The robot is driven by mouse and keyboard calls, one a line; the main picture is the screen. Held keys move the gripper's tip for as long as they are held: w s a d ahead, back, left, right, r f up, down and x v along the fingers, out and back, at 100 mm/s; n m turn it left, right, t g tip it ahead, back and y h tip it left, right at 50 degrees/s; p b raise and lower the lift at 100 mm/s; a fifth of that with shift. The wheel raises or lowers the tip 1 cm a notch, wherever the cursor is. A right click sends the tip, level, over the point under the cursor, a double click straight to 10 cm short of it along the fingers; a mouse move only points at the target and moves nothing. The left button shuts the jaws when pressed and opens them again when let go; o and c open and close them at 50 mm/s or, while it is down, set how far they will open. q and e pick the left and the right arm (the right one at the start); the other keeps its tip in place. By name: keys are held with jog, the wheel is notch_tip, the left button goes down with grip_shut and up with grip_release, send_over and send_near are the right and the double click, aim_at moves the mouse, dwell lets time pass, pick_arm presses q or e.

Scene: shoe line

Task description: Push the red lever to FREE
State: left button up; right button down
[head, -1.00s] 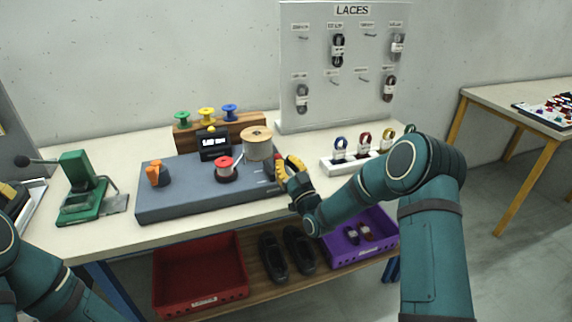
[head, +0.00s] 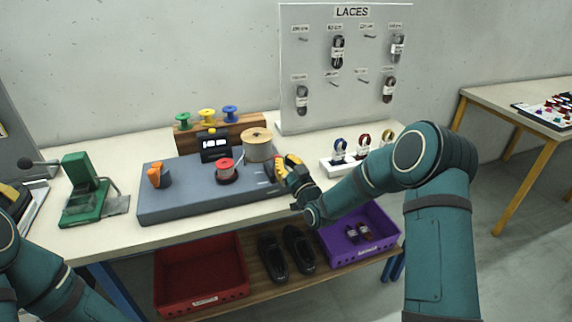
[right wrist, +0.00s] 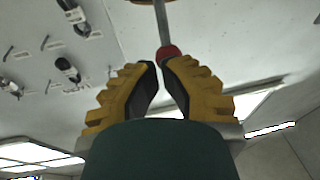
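In the right wrist view the red lever shows as a grey rod with a red grip (right wrist: 168,52), just at my right fingertips. My right gripper (right wrist: 159,66) has yellow fingers with dark pads. Its tips lie close together with a narrow gap, and the grip appears beyond or against the right-hand tip; contact is unclear. In the head view my right gripper (head: 287,163) is at the right end of the grey machine (head: 200,190) and hides the lever there. The FREE marking cannot be read. My left gripper is outside the views; only the left arm shows.
The machine carries an orange knob (head: 158,176), a small display (head: 215,147), a red spool (head: 225,166) and a large tan spool (head: 257,146). A green press (head: 85,190) stands left. A white lace holder (head: 345,165) stands right, near my right forearm. Bins sit below.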

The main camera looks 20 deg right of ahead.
jog(key=w+r+g+p, duration=0.2)
jog(key=w+p, duration=0.1)
jog(key=shift+r+g+h, duration=0.15)
jog(key=shift+g+h, duration=0.15)
jog(key=shift+h, duration=0.1)
jog(key=w+g+p, duration=0.2)
jog(key=shift+w+a+r+m+g, duration=0.1)
jog(key=shift+w+r+m+g, duration=0.1)
jog(key=shift+r+m+g, duration=0.15)
jog(key=shift+w+f+g, duration=0.15)
jog(key=shift+w+g, duration=0.55)
jog(key=shift+g, duration=0.05)
jog(key=shift+w+f+h, duration=0.2)
jog(key=shift+w+h, duration=0.05)
jog(key=shift+h, duration=0.05)
jog(key=shift+w+f, duration=0.15)
jog(key=shift+w, duration=0.45)
jog(key=shift+w+b, duration=0.45)
jog(key=shift+b, duration=0.2)
